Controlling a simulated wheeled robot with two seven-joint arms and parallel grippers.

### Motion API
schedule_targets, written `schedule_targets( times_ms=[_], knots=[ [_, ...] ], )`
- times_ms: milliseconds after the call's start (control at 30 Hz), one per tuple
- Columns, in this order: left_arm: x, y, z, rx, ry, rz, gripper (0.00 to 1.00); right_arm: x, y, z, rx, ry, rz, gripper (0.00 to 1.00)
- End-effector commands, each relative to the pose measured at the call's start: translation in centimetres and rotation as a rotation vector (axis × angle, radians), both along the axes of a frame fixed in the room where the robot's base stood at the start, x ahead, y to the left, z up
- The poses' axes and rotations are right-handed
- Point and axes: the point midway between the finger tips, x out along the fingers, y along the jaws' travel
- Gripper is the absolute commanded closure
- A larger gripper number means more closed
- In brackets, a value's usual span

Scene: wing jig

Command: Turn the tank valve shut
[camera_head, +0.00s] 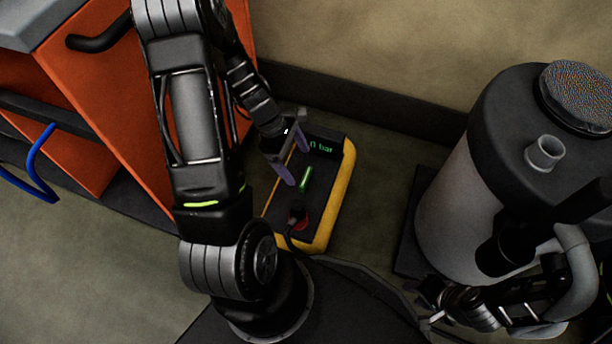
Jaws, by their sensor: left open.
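A large grey tank (450,207) with a black top stands at the right. A pale round fitting (545,153) sticks up from its top; I cannot tell whether this is the valve. A yellow and black box (340,195) lies on the floor in the middle, with a green "bar" reading, a green bar (306,179) and a red round part (301,221). My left gripper (297,167) is open above the box, its purple fingers close to the green bar, with no clear contact. My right gripper (431,297) is low beside the tank; its fingers are too small and dark to read.
An orange cabinet (105,75) with a black handle and a blue hose (40,165) stands at the left. A dark skirting (370,108) runs along the wall behind. A black cable runs from the red part. The floor between box and tank is mostly clear.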

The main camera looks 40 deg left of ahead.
Motion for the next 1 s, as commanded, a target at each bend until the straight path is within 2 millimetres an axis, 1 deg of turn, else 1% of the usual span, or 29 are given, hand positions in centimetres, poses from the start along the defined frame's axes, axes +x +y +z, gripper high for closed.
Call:
schedule_targets(
  times_ms=[167, 400, 500, 633, 900, 1000],
  knots=[
    [0.1, -0.6, -1.8, -0.003, 0.002, 0.000, 0.13, 0.1, 0.0, -1.1, -0.001, -0.004, -0.001, 0.64],
    [0.5, -2.0, -5.4, -0.003, 0.002, -0.001, 0.13, 0.4, 0.1, -3.1, -0.002, -0.013, -0.006, 0.64],
    [0.7, -2.4, -6.4, -0.001, 0.001, 0.000, 0.13, 0.5, 0.1, -3.7, -0.003, -0.014, -0.007, 0.64],
    [0.8, -2.8, -7.1, -0.001, 0.001, 0.000, 0.13, 0.6, 0.1, -4.0, -0.003, -0.017, -0.008, 0.64],
    [0.9, -2.8, -7.1, 0.000, 0.000, 0.000, 0.13, 0.6, 0.1, -3.9, -0.003, -0.018, -0.009, 0.64],
    [0.9, -2.8, -7.1, 0.000, 0.000, 0.000, 0.20, 0.6, 0.1, -3.9, -0.003, -0.018, -0.009, 0.64]
  ],
)
